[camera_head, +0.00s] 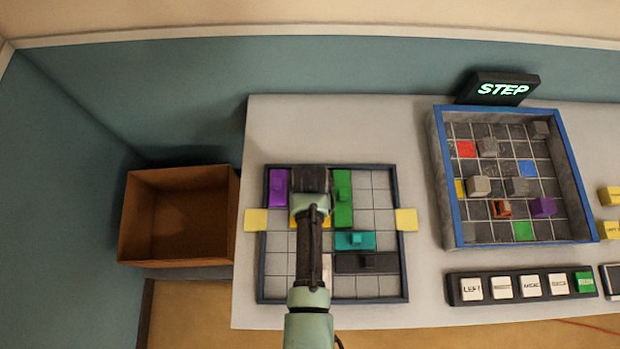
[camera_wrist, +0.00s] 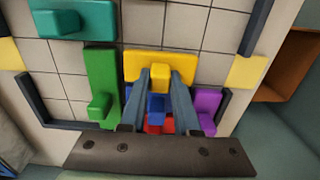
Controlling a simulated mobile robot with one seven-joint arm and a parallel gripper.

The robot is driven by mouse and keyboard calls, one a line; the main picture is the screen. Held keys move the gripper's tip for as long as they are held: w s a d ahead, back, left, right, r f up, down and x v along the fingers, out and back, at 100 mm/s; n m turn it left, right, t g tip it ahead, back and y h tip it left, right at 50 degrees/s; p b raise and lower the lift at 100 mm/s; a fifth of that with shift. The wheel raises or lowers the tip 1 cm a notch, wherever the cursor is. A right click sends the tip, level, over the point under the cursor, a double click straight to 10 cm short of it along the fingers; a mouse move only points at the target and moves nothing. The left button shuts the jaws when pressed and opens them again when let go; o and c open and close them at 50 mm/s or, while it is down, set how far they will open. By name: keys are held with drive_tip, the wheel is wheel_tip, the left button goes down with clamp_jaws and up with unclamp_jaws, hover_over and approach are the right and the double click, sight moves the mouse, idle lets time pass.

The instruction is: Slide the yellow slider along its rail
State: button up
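The yellow slider (camera_wrist: 135,65) is a flat bar with a raised knob, lying on the sliding-block board (camera_head: 374,289). In the head view only small parts of the slider (camera_head: 326,223) show beside my arm. My gripper (camera_wrist: 163,75) is over it, with one finger on each side of the knob. The fingers look open, and I cannot tell whether they touch the knob. The tops of its fingers are hidden by my wrist in the head view.
Green (camera_head: 343,205), purple (camera_head: 278,188), teal (camera_head: 354,241) and black (camera_head: 367,263) blocks share the board. Blue (camera_wrist: 156,104) and red (camera_wrist: 153,126) parts show between the fingers. Yellow tabs (camera_head: 255,220) (camera_head: 405,220) flank the board. An open brown box (camera_head: 140,225) stands left.

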clamp_jaws()
drive_tip(key=shift+a, duration=2.8)
drive_tip(key=o, duration=0.5)
unclamp_jaws()
drive_tip(key=shift+p, duration=0.3)
wheel_tip(320, 180, up, 7)
drive_tip(key=p, duration=0.7)
